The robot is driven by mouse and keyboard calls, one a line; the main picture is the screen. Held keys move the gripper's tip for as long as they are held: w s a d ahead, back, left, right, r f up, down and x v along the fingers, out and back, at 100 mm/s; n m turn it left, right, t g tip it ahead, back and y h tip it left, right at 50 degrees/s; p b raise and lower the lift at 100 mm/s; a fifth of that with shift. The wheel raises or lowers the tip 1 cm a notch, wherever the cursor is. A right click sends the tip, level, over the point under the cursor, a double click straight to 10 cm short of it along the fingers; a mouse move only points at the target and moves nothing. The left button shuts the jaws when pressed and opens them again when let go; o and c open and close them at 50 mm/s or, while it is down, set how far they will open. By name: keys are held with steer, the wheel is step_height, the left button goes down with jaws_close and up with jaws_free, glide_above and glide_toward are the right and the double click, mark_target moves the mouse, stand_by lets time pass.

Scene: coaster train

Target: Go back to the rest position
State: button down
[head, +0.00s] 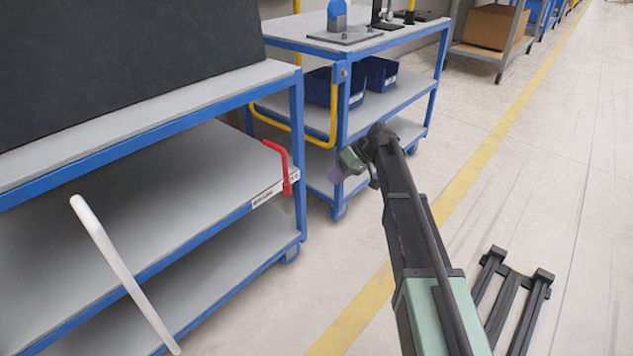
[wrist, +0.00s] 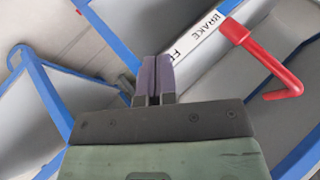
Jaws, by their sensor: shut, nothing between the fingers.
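My gripper (wrist: 153,78) is shut and empty in the wrist view, its two purple-grey fingers side by side. The red handle also shows in the wrist view (wrist: 262,58), beside a white label (wrist: 205,37) reading "BRAKE".
The near blue-framed cart (head: 150,115) carries a dark block (head: 120,60) and has a white handle (head: 120,270). A second cart (head: 290,35) behind holds blue bins (head: 380,73) and fixtures.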

steer(key=shift+w+d, duration=0.25)
steer(key=shift+d, duration=0.35)
steer(key=shift+w+d, duration=0.2)
steer(key=shift+d, duration=0.4)
steer(key=s+d+m+h+p, duration=0.2)
steer(key=s+m+h, duration=0.1)
steer(key=s, duration=0.7)
steer(key=s+d+m+t+h+p, duration=0.1)
steer(key=s+d+m+h+p, duration=0.15)
steer(key=s, duration=0.85)
steer(key=s+d+m+h+p, duration=0.1)
steer(key=s+d+m+h, duration=0.15)
steer(key=s, duration=0.75)
step_height(320, 180, up, 39)
steer(key=p, duration=3.8)
steer(key=shift+a+f+h, duration=0.15)
steer(key=shift+a+h, duration=0.25)
